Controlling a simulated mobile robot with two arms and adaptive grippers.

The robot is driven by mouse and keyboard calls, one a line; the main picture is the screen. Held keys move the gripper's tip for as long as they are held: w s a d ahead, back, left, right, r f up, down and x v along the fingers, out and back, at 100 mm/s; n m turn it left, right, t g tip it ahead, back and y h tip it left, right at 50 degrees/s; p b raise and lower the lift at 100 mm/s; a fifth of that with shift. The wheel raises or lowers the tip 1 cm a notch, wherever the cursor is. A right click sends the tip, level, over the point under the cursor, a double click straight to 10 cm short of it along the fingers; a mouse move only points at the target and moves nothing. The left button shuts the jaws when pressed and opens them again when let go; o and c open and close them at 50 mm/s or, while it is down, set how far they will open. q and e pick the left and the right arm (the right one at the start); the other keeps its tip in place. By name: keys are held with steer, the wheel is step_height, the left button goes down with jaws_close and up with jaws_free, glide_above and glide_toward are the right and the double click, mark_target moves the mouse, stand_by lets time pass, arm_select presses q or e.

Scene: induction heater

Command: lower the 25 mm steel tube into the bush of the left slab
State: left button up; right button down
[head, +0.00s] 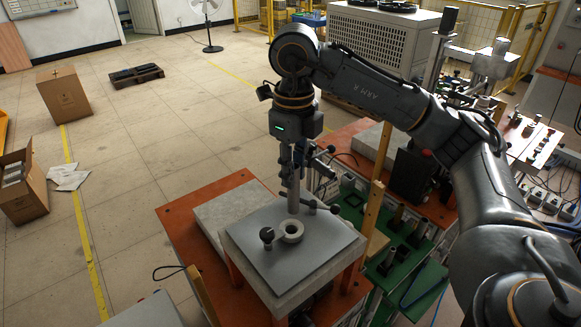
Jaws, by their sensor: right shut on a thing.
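My right gripper (291,160) points down and is shut on the grey steel tube (293,197), which hangs upright. Below it is a grey slab (320,243) with a raised ring-shaped bush (291,232). The bush's hole shows open. The tube's lower end appears just above and behind the bush's far rim in the picture; the exact gap cannot be told from this single view. Dark clamp knobs stand on the slab on both sides of the bush. My left gripper is not in view.
The slab rests on an orange-red stand. A paler slab (223,208) lies lower at left on the orange table (180,220). A wooden post (375,195) and green fixture board (398,238) stand close at right. Cardboard boxes (62,95) are on the open floor far left.

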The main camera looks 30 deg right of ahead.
mark_target(291, 191)
steer(key=f+b, duration=0.2)
steer(key=f, duration=0.1)
steer(key=w+f+b, duration=0.1)
steer(key=f, duration=0.1)
steer(key=shift+f, duration=0.2)
steer(key=shift+s+f+b, duration=0.15)
steer(key=shift+f+b, duration=0.1)
steer(key=shift+b, duration=0.1)
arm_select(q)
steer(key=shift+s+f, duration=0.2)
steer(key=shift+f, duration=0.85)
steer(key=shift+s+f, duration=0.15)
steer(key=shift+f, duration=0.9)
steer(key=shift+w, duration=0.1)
